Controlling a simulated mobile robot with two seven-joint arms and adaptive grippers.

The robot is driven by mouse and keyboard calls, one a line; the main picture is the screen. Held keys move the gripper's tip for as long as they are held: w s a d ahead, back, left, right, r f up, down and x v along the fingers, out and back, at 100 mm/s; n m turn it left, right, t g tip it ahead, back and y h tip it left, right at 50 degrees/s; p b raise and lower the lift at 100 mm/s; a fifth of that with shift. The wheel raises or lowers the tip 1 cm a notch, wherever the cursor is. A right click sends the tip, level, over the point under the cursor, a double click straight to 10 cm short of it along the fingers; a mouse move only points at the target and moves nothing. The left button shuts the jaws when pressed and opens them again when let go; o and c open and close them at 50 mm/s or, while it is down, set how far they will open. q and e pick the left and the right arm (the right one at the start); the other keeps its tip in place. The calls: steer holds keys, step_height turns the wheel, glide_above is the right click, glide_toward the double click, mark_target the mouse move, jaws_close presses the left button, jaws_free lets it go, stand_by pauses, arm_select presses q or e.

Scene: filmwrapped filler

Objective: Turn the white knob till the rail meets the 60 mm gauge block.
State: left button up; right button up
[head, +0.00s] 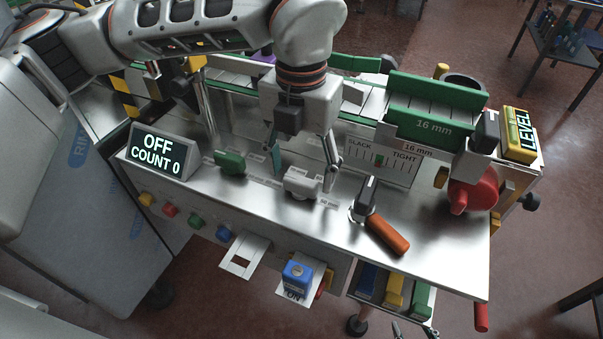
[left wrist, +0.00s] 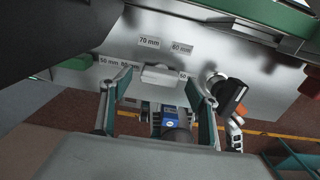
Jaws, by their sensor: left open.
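A white block-like piece (head: 300,182) sits on the bench's steel top among small mm labels. I cannot tell whether it is the white knob or a gauge block. My left gripper (head: 303,174) points down over it, open, with one finger on each side. In the left wrist view the white piece (left wrist: 161,76) lies between the spread fingers, with no clear grip on it. Labels there read 70 mm and 60 mm. A green rail (head: 432,128) marked 16 mm stands at the back right. Part of my right gripper (head: 415,330) shows at the bottom edge, mostly cut off.
A green block (head: 230,162) stands left of the white piece. A black lever with an orange handle (head: 388,236) and a red knob (head: 472,196) are to the right. A display (head: 160,155) reads OFF, COUNT 0. A scale (head: 380,163) reads SLACK to TIGHT. A LEVEL sign (head: 520,134) stands far right.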

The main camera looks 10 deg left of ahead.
arm_select(q)
steer(key=shift+f, duration=0.95)
steer(key=shift+c, duration=0.2)
steer(key=c, duration=1)
steer(key=shift+c, duration=0.2)
